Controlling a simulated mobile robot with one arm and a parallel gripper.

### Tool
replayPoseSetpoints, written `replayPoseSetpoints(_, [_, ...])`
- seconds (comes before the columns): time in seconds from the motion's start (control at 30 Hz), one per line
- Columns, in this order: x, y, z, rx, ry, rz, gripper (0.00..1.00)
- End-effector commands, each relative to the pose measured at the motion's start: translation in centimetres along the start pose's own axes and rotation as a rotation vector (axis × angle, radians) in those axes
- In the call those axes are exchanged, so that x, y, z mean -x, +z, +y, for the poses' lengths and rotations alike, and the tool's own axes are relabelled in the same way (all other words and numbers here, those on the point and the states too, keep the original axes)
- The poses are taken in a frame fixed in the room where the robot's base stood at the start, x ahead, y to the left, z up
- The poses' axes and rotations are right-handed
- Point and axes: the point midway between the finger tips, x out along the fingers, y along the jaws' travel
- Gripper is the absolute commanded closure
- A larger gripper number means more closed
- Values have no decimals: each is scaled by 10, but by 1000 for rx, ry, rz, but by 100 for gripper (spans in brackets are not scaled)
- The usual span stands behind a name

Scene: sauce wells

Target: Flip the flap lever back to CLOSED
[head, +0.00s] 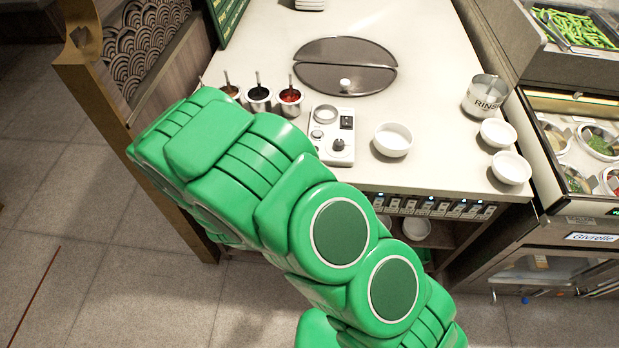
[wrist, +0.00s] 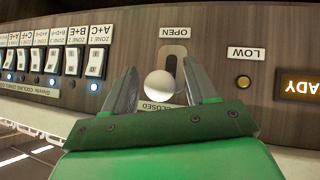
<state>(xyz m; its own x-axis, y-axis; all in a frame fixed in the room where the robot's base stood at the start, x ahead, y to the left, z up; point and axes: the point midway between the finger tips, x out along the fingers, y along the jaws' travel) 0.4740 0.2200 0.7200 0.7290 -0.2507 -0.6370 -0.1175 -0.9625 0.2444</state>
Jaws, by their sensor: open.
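The flap lever's white ball knob (wrist: 159,84) shows in the wrist view, in front of a slotted plate (wrist: 174,50). The upside-down word OPEN is above the slot; the partly hidden word CLOSED is below, beside the knob. The knob hides the slot's lower part, so the lever's exact position is unclear. My gripper (wrist: 159,70) is open, with one finger on each side of the knob. Gaps show between the knob and both fingers. My arm hides the lever and gripper in the head view.
A row of zone switches (wrist: 75,60) is left of the lever in the wrist view. A LOW lamp (wrist: 243,81) and lit READY display (wrist: 300,88) are right. Above, the counter (head: 440,100) holds sauce pots, a control box (head: 333,135) and white bowls (head: 393,139).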

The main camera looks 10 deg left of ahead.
Motion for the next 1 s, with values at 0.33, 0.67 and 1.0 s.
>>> replayPoseSetpoints(0.33, [-4,10,-2,-28,13,117,43])
replayPoseSetpoints(0.67, [-7,16,-4,-56,23,220,43])
replayPoseSetpoints(1.0, [-12,21,-5,-82,35,319,43])
